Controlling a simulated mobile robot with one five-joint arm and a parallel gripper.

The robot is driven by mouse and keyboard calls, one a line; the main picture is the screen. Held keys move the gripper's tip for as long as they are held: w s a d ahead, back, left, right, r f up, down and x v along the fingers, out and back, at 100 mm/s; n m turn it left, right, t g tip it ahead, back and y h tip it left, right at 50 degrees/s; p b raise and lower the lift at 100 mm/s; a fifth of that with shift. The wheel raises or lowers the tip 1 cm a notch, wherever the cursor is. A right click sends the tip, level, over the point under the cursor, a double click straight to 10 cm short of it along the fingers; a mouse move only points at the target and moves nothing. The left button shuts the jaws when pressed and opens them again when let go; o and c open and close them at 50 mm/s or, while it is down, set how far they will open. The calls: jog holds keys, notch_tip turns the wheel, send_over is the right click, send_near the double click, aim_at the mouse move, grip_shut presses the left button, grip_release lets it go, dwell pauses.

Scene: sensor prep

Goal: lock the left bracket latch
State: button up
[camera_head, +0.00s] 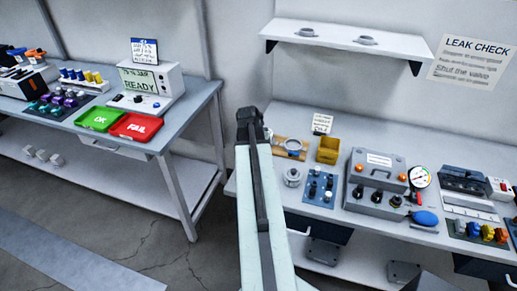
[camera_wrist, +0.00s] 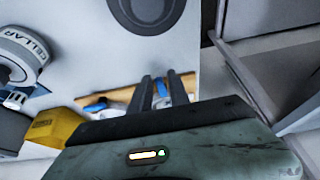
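A wooden board (camera_head: 277,142) with a grey ring-shaped fitting (camera_head: 293,146) lies on the right bench, just right of my arm's end. In the wrist view the board (camera_wrist: 121,95) runs behind my fingers, with a blue part (camera_wrist: 96,108) left of them and more blue close by them. I cannot tell which part is the left bracket latch or whether it is locked. My gripper (camera_wrist: 162,88) has two dark fingers close together in front of the board, with no held thing visible. Contact and finger gap are unclear. My arm hides part of the bench in the head view.
A yellow bin (camera_head: 328,150) stands right of the board and also shows in the wrist view (camera_wrist: 53,128). A round grey part (camera_head: 292,177), a blue block (camera_head: 320,187) and a grey gauge box (camera_head: 375,178) stand nearby. A wall shelf (camera_head: 345,38) hangs above.

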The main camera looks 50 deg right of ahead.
jog(key=shift+r, duration=0.1)
jog(key=shift+r+p, duration=0.35)
jog(key=shift+p, duration=0.1)
jog(key=p+v, duration=0.6)
jog(key=v, duration=0.1)
jog(key=shift+s+a+f, duration=0.1)
jog(key=shift+s, duration=0.05)
